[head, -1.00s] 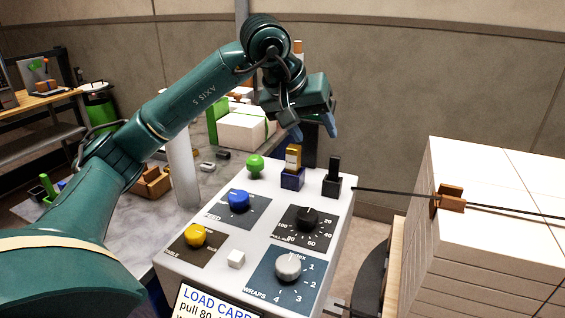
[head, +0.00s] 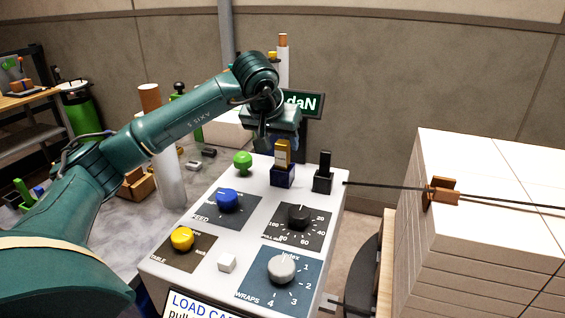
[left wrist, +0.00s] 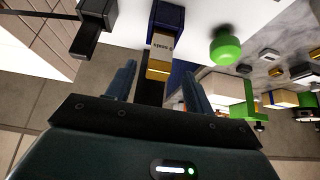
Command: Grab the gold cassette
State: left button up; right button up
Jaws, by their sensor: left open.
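The gold cassette (head: 283,152) stands upright in a dark blue holder (head: 283,176) at the back of the white control panel. It also shows in the left wrist view (left wrist: 159,68), with a pale label on its face. The cassette's lower part is inside the holder. My right gripper is in neither view.
A black cassette-like piece in a black holder (head: 323,180) stands just right of the gold one. A green knob (head: 242,160) is to its left. Dials (head: 282,268) fill the panel front. A strap runs right to a white stack (head: 480,200).

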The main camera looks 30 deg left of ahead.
aim_at(282, 143)
pick_arm(q)
jog(key=x, duration=0.4)
jog(key=shift+d, duration=0.1)
jog(key=shift+r, duration=0.15)
grip_shut()
